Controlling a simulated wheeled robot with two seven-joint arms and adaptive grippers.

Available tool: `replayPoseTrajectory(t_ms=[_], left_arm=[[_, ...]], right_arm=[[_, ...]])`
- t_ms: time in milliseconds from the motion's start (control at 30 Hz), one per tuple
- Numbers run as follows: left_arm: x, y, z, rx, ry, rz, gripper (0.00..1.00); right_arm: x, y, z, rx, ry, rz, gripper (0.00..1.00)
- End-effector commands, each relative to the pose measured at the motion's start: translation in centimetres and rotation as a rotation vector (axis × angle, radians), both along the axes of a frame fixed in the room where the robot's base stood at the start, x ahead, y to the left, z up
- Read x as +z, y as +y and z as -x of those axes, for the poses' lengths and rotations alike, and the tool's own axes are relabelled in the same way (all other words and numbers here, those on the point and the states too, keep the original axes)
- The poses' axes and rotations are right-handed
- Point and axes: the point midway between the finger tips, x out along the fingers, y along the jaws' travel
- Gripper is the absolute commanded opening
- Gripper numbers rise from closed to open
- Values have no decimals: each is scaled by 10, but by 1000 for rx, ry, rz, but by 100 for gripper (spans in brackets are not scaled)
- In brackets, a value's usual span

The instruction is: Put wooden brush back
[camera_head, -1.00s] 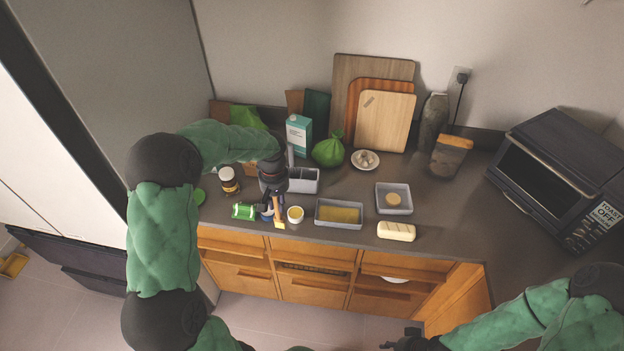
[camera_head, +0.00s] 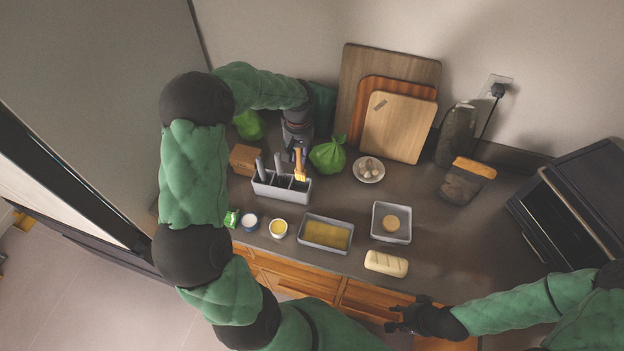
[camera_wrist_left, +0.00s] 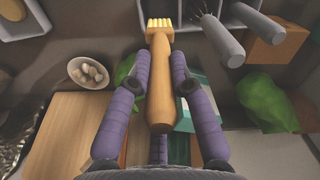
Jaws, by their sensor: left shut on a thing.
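The wooden brush (camera_head: 299,163) has a tan handle and pale yellow bristles. My left gripper (camera_head: 296,148) is shut on its handle, also seen in the left wrist view (camera_wrist_left: 160,82). The bristle end points down, at the back right of the grey utensil holder (camera_head: 280,193). In the left wrist view, the bristles (camera_wrist_left: 159,24) overlap the holder's end compartment; I cannot tell whether they are inside or above it. Grey-handled utensils (camera_wrist_left: 222,38) stand in the other compartments. My right gripper (camera_head: 397,317) is open and empty, low in front of the counter.
A green bag (camera_head: 328,155) and cutting boards (camera_head: 397,128) stand behind. A brown box (camera_head: 243,159) is left of the holder. Small cups (camera_head: 278,228), a tray with yellow contents (camera_head: 326,234), a square dish (camera_head: 391,222) and a loaf-shaped item (camera_head: 386,263) line the front.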

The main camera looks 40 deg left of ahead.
Motion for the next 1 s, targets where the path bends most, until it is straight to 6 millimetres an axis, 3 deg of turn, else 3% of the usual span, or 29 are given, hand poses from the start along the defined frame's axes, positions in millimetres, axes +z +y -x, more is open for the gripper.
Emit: replayPoseTrajectory(t_ms=[333,567,800,1000], left_arm=[[-52,0,2,0,5,2,0],[-68,0,1,0,3,0,0],[-96,0,1,1,2,1,0],[-99,0,1,0,0,0,0]], right_arm=[[6,0,1,1,2,0,40],[7,0,1,1,2,0,40],[10,0,1,1,2,0,40],[10,0,1,1,2,0,40]])
